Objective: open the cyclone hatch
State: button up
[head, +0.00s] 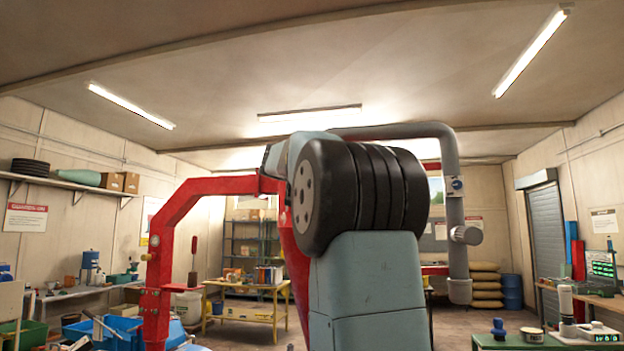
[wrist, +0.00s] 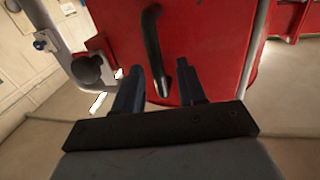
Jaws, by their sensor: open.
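In the wrist view a red panel (wrist: 210,45), apparently the cyclone hatch, fills the upper middle. A black curved handle (wrist: 152,35) hangs down its face. My gripper (wrist: 162,74) is open, with its two dark fingers pointing at the panel. The lower end of the handle shows between the fingers; I cannot tell whether they touch it. A black knob (wrist: 87,69) sits left of the fingers at the panel's edge. In the head view my own arm blocks the middle, so the hatch and gripper are hidden there.
A red bent frame (head: 162,245) stands left of my arm, and a grey pipe (head: 450,180) runs down on the right. A yellow table (head: 245,318) and sacks (head: 485,285) stand behind. Benches line both sides. A grey bar (wrist: 253,45) runs along the panel's right edge.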

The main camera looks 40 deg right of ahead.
grip_shut()
dwell(0.4)
dwell(0.4)
